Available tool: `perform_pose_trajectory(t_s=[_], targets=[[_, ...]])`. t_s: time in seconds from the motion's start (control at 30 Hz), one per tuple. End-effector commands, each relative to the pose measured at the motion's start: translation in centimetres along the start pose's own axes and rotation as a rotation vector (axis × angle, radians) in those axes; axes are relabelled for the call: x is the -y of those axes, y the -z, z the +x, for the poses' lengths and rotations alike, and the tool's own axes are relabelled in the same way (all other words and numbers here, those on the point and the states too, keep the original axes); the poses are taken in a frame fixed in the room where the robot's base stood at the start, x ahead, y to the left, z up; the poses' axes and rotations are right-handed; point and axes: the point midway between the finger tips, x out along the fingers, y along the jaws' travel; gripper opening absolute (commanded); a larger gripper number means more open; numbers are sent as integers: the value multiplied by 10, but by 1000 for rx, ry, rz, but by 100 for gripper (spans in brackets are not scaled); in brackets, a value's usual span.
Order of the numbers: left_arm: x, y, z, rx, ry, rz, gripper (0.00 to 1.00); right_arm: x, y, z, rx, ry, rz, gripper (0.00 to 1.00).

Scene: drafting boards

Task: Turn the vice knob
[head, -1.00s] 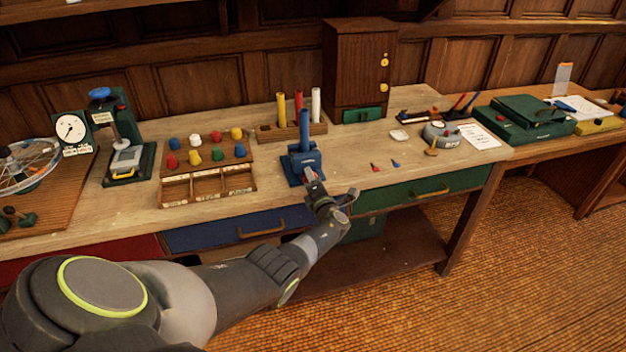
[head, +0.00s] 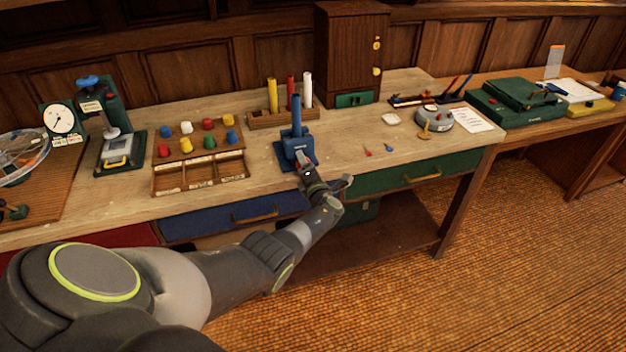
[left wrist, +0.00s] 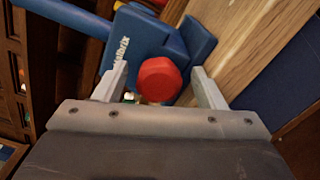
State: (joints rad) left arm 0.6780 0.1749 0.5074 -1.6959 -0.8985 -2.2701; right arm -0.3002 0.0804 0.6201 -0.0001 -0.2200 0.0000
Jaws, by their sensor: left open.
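The blue vice (head: 297,147) stands near the front edge of the wooden bench, with a blue bar sticking up from it. In the left wrist view the vice (left wrist: 150,38) shows close up. Its red faceted knob (left wrist: 159,79) faces my left gripper (left wrist: 158,72). The two pale fingers are open, one on each side of the knob, with small gaps showing. In the head view my left gripper (head: 305,167) is at the front of the vice and mostly hides the knob. My right gripper is not in view.
A peg board with coloured caps (head: 205,138) and a divided tray (head: 200,180) are left of the vice. A rack with coloured tubes (head: 268,120) and a wooden cabinet (head: 345,50) stand behind. Small red and blue pieces lie to its right.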

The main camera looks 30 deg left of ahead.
Motion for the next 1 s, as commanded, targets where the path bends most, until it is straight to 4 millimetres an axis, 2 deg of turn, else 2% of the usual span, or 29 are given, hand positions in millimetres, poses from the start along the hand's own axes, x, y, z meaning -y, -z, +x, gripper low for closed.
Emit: perform_pose_trajectory(t_s=[0.17, 0.37, 0.8, 1.0], targets=[[-2, -1, -21, 0, 2, -1, 64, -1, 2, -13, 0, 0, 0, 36], [-2, 0, -56, -1, 3, -2, 64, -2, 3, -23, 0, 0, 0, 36], [2, 1, -139, -1, 5, -2, 64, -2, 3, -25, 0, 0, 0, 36], [2, 1, -164, -1, 3, -1, 64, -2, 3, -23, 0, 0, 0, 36]])
